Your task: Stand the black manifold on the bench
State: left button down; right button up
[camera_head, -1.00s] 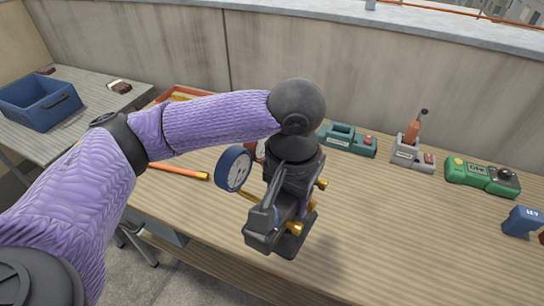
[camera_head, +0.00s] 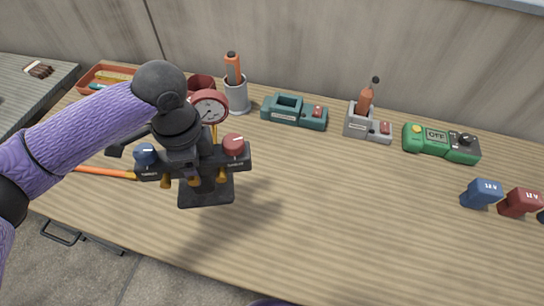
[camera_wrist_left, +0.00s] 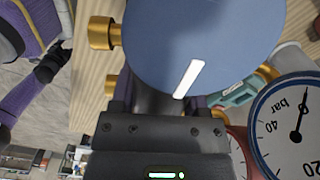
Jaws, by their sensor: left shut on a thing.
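The black manifold (camera_head: 210,190) is upright in the head view, over the left part of the wooden bench (camera_head: 330,230). Its blue knob (camera_head: 145,154) is on the left, its red knob (camera_head: 234,145) on the right, and a red-rimmed gauge (camera_head: 209,106) behind. My left gripper (camera_head: 184,148) is shut on the manifold from above; its fingers are largely hidden. A shadow lies in front of the base plate; I cannot tell whether the plate touches the bench. The left wrist view shows the blue knob (camera_wrist_left: 200,40) close up, brass fittings and a blue-rimmed gauge (camera_wrist_left: 290,125). My right gripper is out of view.
Behind stand a grey cup (camera_head: 237,95), teal device (camera_head: 294,112), grey holder (camera_head: 366,124) and green device (camera_head: 440,143). Blue (camera_head: 481,193) and red (camera_head: 519,202) blocks are at the right. An orange tray (camera_head: 104,78) is at the back left. The bench's middle is clear.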

pick_arm(q)
jog(key=m, duration=0.1)
jog(key=f+m, duration=0.1)
jog(key=m, duration=0.2)
jog(key=shift+w+d+f+m, duration=0.2)
jog(key=shift+w+d+m, duration=0.1)
jog(key=shift+w+d, duration=0.1)
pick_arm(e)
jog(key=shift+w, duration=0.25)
